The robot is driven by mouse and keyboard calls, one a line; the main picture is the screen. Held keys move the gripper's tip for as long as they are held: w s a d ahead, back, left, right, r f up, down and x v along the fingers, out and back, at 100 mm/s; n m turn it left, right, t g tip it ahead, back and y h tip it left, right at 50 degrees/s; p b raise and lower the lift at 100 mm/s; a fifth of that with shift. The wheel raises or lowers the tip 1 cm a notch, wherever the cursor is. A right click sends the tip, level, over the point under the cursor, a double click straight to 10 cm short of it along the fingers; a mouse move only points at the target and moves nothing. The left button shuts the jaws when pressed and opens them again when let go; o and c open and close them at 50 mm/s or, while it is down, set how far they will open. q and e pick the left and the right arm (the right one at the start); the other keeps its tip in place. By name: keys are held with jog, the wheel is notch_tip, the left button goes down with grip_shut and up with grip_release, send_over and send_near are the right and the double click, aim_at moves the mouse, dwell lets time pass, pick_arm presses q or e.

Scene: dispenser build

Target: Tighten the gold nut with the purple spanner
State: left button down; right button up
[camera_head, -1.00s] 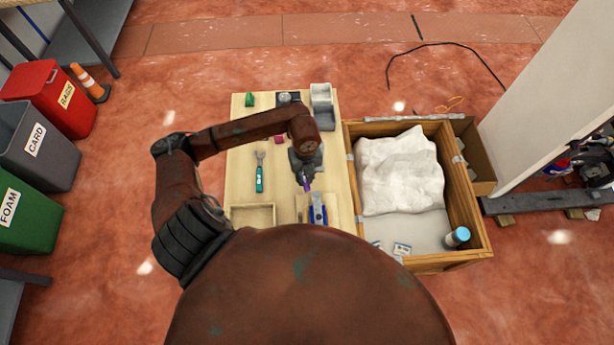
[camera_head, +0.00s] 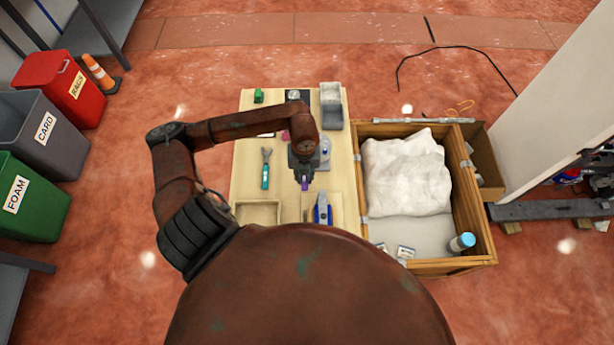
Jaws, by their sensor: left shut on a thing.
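My left arm reaches in from the left over the pale workbench (camera_head: 243,190). My left gripper (camera_head: 303,174) points down over the middle right of the bench, shut on the purple spanner (camera_head: 305,184). Only a short purple piece of the spanner shows below the fingers, and its far end is hidden or too small to see. A grey and blue piece (camera_head: 325,150) stands just right of the gripper, partly covered by my arm. I cannot make out the gold nut. My right gripper is not in view.
A teal-handled tool (camera_head: 265,174) lies left of the gripper. A blue clamp-like tool (camera_head: 323,211) and a shallow tray (camera_head: 257,203) are nearer me. A grey bin (camera_head: 331,107) stands at the back. A wooden crate (camera_head: 482,228) with a white bag adjoins the right side.

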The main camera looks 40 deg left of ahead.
pick_arm(q)
jog(key=shift+s+a, duration=0.15)
dwell(0.3)
jog(key=shift+s+a+m+b, duration=0.25)
jog(key=shift+s+a+m, duration=0.1)
jog(key=shift+a+m, duration=0.25)
jog(key=shift+s+a+m+b, duration=0.2)
jog(key=shift+s+a+m, duration=0.2)
jog(key=shift+m, duration=0.3)
jog(key=shift+a, duration=0.15)
jog(key=shift+s+a+m+b, duration=0.2)
jog(key=shift+a+m+b, duration=0.25)
jog(key=shift+m, duration=0.05)
dwell(0.3)
jog(key=shift+r, duration=0.1)
